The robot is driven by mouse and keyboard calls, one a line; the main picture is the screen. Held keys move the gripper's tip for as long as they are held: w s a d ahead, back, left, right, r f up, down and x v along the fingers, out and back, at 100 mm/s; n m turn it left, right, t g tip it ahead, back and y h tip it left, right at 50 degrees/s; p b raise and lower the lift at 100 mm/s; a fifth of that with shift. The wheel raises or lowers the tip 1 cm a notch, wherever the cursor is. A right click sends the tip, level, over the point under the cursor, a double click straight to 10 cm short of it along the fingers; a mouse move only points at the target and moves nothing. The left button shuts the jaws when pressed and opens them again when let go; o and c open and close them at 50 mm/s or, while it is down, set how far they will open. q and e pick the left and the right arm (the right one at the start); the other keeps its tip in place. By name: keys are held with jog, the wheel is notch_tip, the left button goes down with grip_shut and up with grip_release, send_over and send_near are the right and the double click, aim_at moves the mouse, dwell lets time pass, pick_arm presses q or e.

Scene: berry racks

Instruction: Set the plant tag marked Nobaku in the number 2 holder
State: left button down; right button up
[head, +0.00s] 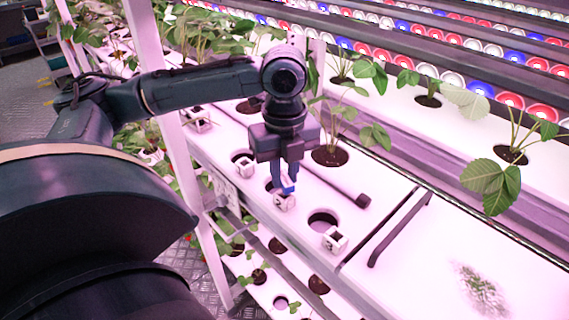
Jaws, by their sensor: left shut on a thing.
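My left gripper (284,187) points down over the front edge of the white rack. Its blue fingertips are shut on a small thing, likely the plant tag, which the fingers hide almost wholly. No lettering on it can be read. A small white holder (285,203) is right below the fingertips, and I cannot tell whether the held thing touches it. More such holders stand along the edge, one to the right (335,240) and one to the left (243,168). Their dark marks are too small to read with certainty. My right gripper is not in view.
An empty round hole (323,222) lies near the right holder. A leafy plant (332,152) grows just behind my gripper. A dark bar (345,187) lies on the rack, and a dark handle (399,229) is on the panel to the right. A pale upright post (184,165) stands left.

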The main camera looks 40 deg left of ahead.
pick_arm(q)
jog(key=shift+f, duration=0.35)
jog(key=shift+f, duration=0.5)
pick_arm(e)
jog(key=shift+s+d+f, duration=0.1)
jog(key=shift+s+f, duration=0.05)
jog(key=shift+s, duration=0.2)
pick_arm(q)
jog(key=shift+f, duration=0.4)
jog(key=c, duration=1.8)
grip_release()
jog(key=shift+f, duration=0.1)
jog(key=o, duration=0.6)
jog(key=shift+c, duration=0.2)
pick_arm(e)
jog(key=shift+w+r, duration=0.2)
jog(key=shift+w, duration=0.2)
pick_arm(q)
jog(key=shift+o, duration=0.4)
